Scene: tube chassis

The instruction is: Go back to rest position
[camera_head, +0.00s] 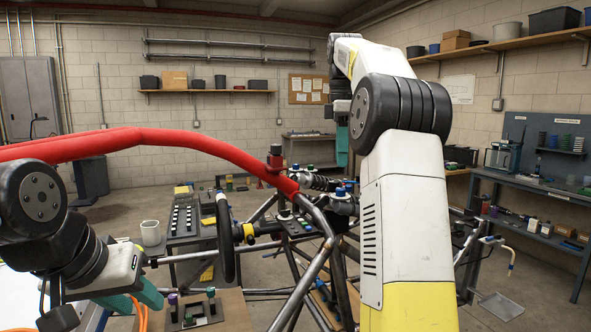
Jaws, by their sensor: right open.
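My left gripper (138,301) is low at the left, with teal fingers pointing down and right. Its two fingers show close to each other, and I cannot tell whether they are open. The tube chassis (312,262) stands in the middle, with a red padded tube (130,140) curving in from the left.
A black steering wheel (225,238) sits on the chassis. A workbench (535,190) lines the right wall. Open floor shows at the back left.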

